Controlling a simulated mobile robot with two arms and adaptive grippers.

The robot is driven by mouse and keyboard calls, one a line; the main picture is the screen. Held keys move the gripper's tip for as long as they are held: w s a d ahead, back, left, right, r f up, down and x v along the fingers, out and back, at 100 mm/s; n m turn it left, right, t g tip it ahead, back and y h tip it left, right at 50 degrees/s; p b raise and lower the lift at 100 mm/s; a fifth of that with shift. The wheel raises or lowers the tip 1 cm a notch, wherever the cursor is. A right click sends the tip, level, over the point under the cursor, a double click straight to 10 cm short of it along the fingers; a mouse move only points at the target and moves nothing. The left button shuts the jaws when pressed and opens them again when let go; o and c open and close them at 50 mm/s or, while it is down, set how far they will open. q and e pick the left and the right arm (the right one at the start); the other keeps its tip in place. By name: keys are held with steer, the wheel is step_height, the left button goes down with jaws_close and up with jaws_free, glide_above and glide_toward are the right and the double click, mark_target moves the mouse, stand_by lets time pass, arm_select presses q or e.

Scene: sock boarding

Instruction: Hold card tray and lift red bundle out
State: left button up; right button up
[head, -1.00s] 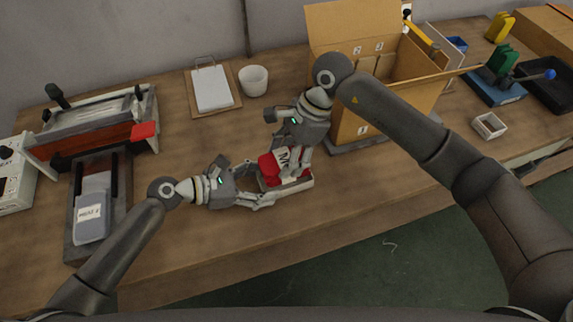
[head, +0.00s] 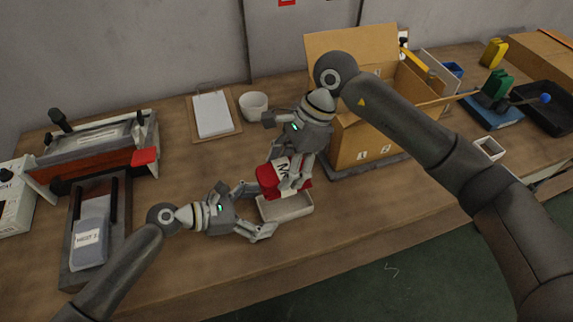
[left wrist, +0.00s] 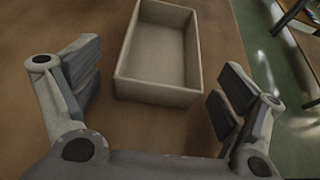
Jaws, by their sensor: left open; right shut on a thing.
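The red bundle (head: 268,181) with a white lettered band is held by my right gripper (head: 288,172), which is shut on it and holds it raised above the tray. The pale card tray (head: 288,209) stands on the table below the bundle. In the left wrist view the tray (left wrist: 160,55) is empty. My left gripper (head: 257,211) is open at the left end of the tray. In the left wrist view its fingers (left wrist: 157,92) are spread wide, on either side of the tray's near end. The bundle's far side is partly hidden by the right gripper's fingers.
An open cardboard box (head: 358,150) with flaps stands behind and right of the tray. A white cup (head: 254,106) and a clipboard (head: 213,115) are at the back. A press (head: 100,150) and a vault-labelled packet (head: 90,240) are at left. The table front is clear.

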arm_select(q)
steer(key=v, duration=1.2)
